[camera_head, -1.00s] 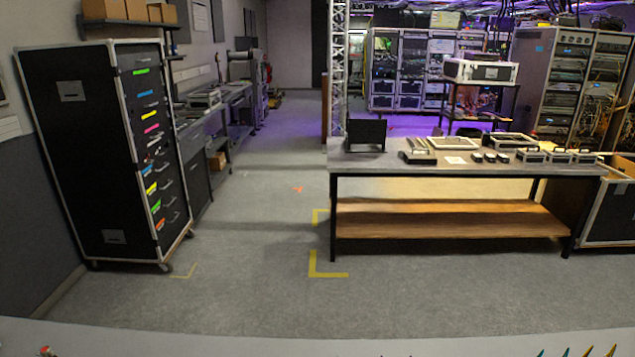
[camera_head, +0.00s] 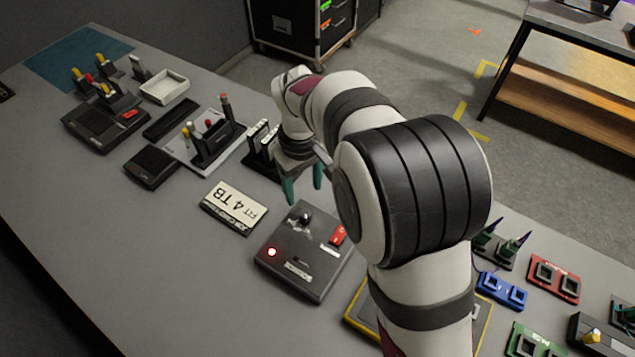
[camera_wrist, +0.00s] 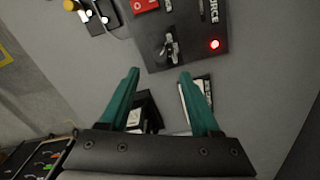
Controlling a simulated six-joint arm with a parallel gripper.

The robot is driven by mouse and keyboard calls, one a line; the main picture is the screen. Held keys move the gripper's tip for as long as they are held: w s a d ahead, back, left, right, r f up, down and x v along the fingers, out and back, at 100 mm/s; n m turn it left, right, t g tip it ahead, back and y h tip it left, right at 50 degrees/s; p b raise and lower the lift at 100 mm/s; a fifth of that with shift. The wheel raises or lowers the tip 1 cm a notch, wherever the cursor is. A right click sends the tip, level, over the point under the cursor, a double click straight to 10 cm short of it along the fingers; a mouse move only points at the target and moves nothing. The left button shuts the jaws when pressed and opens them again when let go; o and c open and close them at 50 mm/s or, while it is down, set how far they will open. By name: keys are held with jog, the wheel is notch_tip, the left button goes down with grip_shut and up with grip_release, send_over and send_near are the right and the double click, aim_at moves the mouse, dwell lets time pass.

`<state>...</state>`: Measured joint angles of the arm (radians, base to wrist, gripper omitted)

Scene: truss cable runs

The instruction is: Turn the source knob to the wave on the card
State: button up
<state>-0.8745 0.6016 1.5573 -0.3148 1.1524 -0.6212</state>
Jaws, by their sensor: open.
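The source box (camera_head: 297,270) is a dark box on the grey bench, with a black knob (camera_head: 305,219), a lit red light and a red switch. My gripper (camera_head: 303,184) has teal fingers, is open and empty, and hangs above the bench behind the box, apart from the knob. It also shows in the wrist view (camera_wrist: 159,74).
A rack of coloured-tip tools (camera_head: 212,138), a white tray (camera_head: 164,87) and a dark box (camera_head: 105,122) stand at left. Red (camera_head: 554,279) and blue (camera_head: 502,291) fixtures lie at right. My arm hides the bench right of the box.

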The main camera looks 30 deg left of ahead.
aim_at(305, 213)
notch_tip(305, 213, down, 9)
jog(key=shift+r, duration=0.1)
jog(key=shift+c, duration=0.3)
grip_shut()
